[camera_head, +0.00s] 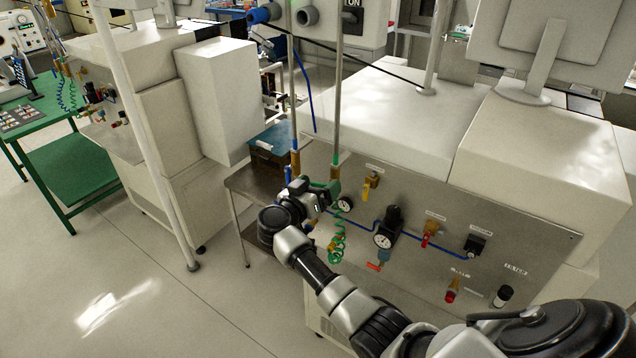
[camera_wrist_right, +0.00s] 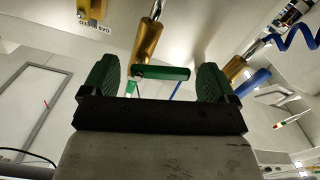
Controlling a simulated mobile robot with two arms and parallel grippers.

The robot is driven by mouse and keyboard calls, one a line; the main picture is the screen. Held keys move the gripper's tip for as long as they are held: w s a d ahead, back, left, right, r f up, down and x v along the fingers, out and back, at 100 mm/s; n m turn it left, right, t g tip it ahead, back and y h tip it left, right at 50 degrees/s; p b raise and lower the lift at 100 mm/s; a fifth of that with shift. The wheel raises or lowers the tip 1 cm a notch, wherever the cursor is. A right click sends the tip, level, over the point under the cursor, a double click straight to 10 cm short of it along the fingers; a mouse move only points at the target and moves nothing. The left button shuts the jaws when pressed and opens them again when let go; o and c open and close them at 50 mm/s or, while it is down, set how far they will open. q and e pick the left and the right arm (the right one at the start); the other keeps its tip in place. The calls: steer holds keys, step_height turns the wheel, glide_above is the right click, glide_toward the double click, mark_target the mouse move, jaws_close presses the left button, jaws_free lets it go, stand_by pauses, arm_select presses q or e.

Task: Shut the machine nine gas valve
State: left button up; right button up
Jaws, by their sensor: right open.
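A green bar handle (camera_wrist_right: 162,73) sits at the lower end of a brass valve body (camera_wrist_right: 147,42) in the right wrist view. The handle runs sideways across the picture, at a clear angle to the brass body. My right gripper (camera_wrist_right: 158,79) is open, with one green finger pad on each side of the handle and a gap showing at both. In the head view my right gripper (camera_head: 322,188) is at the foot of a vertical pipe with a brass fitting (camera_head: 335,172); it partly hides the valve there. My left gripper is not in view.
A second brass valve with a blue handle (camera_wrist_right: 256,80) is close on the right in the wrist view. The metal panel (camera_head: 410,275) carries a green coiled hose (camera_head: 337,243), a gauge (camera_head: 383,240) and several small valves. A steel side table (camera_head: 235,181) stands left of the panel.

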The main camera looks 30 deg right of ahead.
steer(key=c, duration=0.9)
steer(key=shift+r+m+p, duration=0.2)
steer(key=shift+m+p, duration=0.35)
steer(key=shift+m, duration=0.05)
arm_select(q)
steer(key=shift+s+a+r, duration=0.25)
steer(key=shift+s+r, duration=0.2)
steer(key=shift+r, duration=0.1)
arm_select(e)
steer(key=shift+m, duration=1)
steer(key=o, duration=0.9)
steer(key=shift+r, duration=0.1)
